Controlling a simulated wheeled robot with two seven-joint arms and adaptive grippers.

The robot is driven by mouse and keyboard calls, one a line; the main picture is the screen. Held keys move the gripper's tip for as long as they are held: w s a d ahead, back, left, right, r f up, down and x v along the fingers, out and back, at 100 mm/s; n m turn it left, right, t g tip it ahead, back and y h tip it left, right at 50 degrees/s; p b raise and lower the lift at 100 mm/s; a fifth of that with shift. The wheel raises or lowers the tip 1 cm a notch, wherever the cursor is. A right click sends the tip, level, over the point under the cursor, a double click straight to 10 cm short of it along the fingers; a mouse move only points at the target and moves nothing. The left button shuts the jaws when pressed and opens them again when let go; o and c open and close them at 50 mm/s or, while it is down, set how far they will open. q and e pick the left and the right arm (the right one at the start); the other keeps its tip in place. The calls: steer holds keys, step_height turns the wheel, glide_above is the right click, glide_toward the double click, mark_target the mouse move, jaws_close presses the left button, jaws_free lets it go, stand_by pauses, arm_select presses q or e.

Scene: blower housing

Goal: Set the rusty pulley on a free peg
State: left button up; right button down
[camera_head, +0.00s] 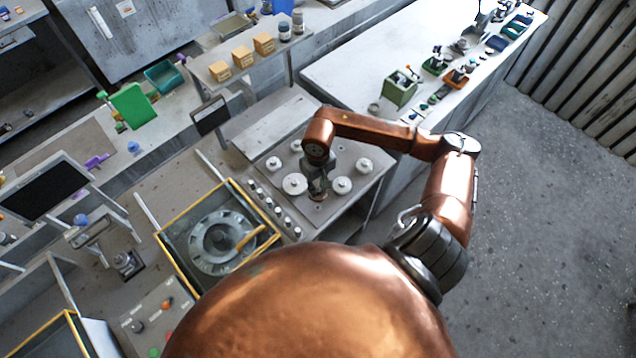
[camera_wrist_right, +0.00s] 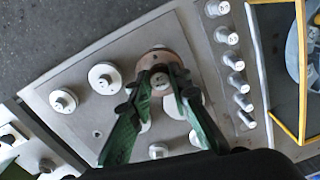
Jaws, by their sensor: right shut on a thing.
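In the head view my right gripper (camera_head: 318,190) points down over the front part of a grey plate (camera_head: 325,158). Whether the pulley touches the plate or a peg I cannot tell. White pulleys sit around it on the plate, such as one at the left (camera_head: 294,184) and one at the right (camera_head: 343,185). A small bare spot (camera_wrist_right: 97,133), peg or hole, shows between pulleys. My left gripper is out of view.
A row of small knobs (camera_head: 268,203) runs along the plate's left edge. Beyond it is a yellow-edged box (camera_head: 177,258) with a round grey housing (camera_head: 222,240). A shelf with orange boxes (camera_head: 242,57) stands behind. The white bench (camera_head: 350,75) has free room.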

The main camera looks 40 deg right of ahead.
step_height(320, 180, down, 7)
steer(key=shift+r+b, duration=0.1)
steer(key=shift+b, duration=1)
steer(key=shift+f+b, duration=0.7)
steer(key=shift+b, duration=0.15)
steer(key=shift+b, duration=0.5)
steer(key=shift+f, duration=0.1)
steer(key=shift+b, duration=0.6)
steer(key=shift+f, duration=0.15)
